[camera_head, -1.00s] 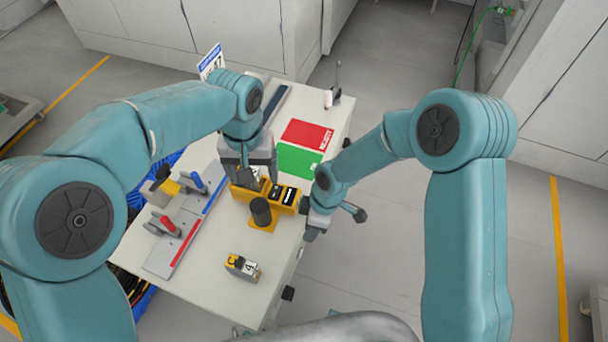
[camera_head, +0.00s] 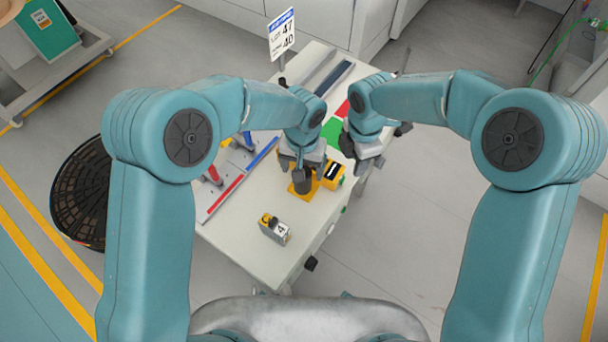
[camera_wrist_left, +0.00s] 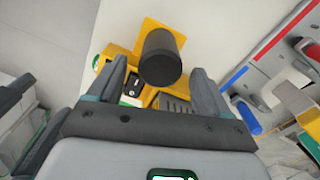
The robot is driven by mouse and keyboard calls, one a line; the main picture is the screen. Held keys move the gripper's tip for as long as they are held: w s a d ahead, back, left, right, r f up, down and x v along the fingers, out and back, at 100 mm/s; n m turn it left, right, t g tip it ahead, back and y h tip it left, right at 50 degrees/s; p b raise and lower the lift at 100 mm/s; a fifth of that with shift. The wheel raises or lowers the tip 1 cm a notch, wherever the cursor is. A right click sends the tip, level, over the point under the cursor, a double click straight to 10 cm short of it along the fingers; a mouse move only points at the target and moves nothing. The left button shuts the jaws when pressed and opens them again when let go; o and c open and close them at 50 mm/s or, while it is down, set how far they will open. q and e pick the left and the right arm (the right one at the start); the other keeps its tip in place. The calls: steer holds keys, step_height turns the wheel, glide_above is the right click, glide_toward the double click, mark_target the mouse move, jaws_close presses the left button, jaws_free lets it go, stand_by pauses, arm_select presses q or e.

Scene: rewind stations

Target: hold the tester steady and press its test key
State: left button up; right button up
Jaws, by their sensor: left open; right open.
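The yellow tester (camera_head: 333,175) stands on the white table, with a dark window on its top. A black cylinder (camera_head: 302,183) stands on a yellow plate in front of it. My left gripper (camera_head: 301,161) is open just behind the cylinder and hides part of the tester. In the left wrist view, the open fingers of the left gripper (camera_wrist_left: 160,88) show the cylinder (camera_wrist_left: 160,57) and the yellow tester body (camera_wrist_left: 122,78) between and beyond them; contact cannot be told. My right gripper (camera_head: 363,163) is open to the right of the tester, apart from it.
A small grey and yellow block marked 4 (camera_head: 275,229) sits near the table's front. Fixtures with a red strip (camera_head: 226,192) and a blue strip lie left. A green panel (camera_head: 332,133) lies behind the grippers. The front table top (camera_head: 240,235) is mostly clear.

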arm_select(q)
steer(key=f, duration=0.4)
steer(key=shift+s, duration=0.2)
steer(key=shift+w+f, duration=0.15)
steer(key=shift+f, duration=0.3)
steer(key=shift+r, duration=0.1)
arm_select(e)
steer(key=shift+s, duration=0.15)
steer(key=shift+r, duration=0.1)
arm_select(q)
steer(key=c, duration=1.4)
arm_select(e)
jaws_close()
